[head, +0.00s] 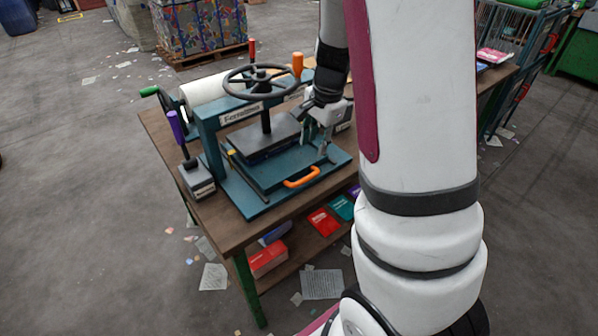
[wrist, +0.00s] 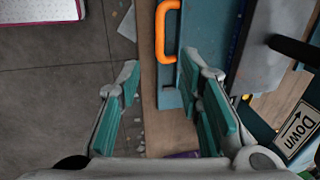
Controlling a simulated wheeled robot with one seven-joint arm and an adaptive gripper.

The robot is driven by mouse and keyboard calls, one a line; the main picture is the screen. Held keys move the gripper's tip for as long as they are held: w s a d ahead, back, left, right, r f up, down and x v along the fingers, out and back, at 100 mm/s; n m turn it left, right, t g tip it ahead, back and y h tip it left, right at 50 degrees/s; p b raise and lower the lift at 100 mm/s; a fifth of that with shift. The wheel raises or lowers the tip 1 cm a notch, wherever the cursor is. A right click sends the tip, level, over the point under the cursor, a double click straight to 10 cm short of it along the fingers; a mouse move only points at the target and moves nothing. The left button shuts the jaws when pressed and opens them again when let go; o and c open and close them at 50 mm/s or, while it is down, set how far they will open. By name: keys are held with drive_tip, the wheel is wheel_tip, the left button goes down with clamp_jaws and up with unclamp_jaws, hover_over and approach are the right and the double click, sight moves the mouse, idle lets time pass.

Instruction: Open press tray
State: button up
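The press (head: 205,135) is a teal frame with a dark handwheel on top and a dark plate under its screw. Its teal tray (head: 262,172) lies low on the base, with an orange handle (head: 301,178) on its front edge. My gripper (head: 318,145) is above the right part of the press, apart from the handle. In the wrist view my gripper (wrist: 160,68) is open, with nothing between its fingers. There the orange handle (wrist: 160,32) shows just beyond the fingertips, over the tray's edge. How far the tray is out is hard to tell.
The press stands on a wooden table (head: 160,130). A purple-handled lever (head: 177,128) stands left of it, and an orange-topped lever (head: 297,66) behind. A "Down" sign (wrist: 300,130) is at the right in the wrist view. Red and teal packets lie on the lower shelf. The floor in front has scattered papers.

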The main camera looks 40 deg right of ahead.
sight(307, 177)
drive_tip(key=f, duration=0.4)
drive_tip(key=w+f+b, duration=0.1)
drive_tip(key=f, duration=0.4)
drive_tip(key=w+f, duration=0.1)
drive_tip(key=f, duration=0.3)
drive_tip(key=shift+w+f+b, duration=0.15)
drive_tip(key=shift+w+b, duration=0.1)
drive_tip(key=shift+b, duration=0.15)
drive_tip(key=shift+c, duration=0.3)
clamp_jaws()
